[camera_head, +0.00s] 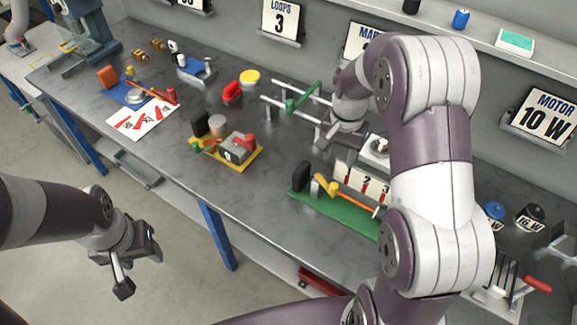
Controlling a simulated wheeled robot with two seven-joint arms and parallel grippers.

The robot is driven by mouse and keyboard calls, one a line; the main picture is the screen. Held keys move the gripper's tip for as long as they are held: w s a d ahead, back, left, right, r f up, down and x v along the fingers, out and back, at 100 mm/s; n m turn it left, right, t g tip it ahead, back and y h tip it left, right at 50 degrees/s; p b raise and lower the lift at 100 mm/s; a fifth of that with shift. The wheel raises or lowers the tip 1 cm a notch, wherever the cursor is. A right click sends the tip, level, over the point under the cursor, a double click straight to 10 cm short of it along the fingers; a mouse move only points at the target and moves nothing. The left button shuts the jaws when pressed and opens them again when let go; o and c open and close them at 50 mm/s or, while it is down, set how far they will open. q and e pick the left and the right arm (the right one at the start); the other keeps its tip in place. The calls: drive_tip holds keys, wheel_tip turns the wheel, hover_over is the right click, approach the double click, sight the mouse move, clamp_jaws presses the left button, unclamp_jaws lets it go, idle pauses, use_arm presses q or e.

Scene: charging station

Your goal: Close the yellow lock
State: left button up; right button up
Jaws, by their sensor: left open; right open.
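A device on a yellow base (260,153) stands mid-bench, with a grey box (235,150), a dark upright block and red and green parts. To its right, a green base (350,213) carries a dark block, a yellow piece (325,186) and an orange rod. I cannot tell for sure which of these is the yellow lock. My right gripper (328,150) is open above the bench, behind and right of the yellow-based device and apart from it; my own arm partly hides the area. My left gripper (140,272) is open and empty, off the bench's front edge over the floor.
A blue-based device (128,95) and a white card (143,119) lie at the left. Pale rails with a green handle (303,97) stand behind the yellow-based device. A numbered panel (360,185) stands near the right arm.

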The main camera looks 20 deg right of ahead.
sight(335, 183)
drive_tip(key=f, duration=0.1)
drive_tip(key=s+f+m, duration=0.1)
drive_tip(key=f, duration=0.1)
drive_tip(key=shift+s+d+p, duration=0.1)
drive_tip(key=shift+p, duration=0.3)
drive_tip(key=f, duration=0.5)
drive_tip(key=f+p, duration=0.1)
drive_tip(key=f, duration=0.2)
drive_tip(key=shift+w+f, duration=0.3)
drive_tip(key=shift+w, duration=0.05)
drive_tip(key=shift+s+f, duration=0.1)
drive_tip(key=shift+f, duration=0.15)
use_arm(q)
drive_tip(key=shift+s+d+r, duration=0.1)
drive_tip(key=shift+s+r, duration=0.05)
drive_tip(key=shift+r, duration=0.35)
drive_tip(key=shift+s+r, duration=0.15)
drive_tip(key=shift+r, duration=0.35)
use_arm(e)
drive_tip(key=shift+c, duration=0.3)
clamp_jaws()
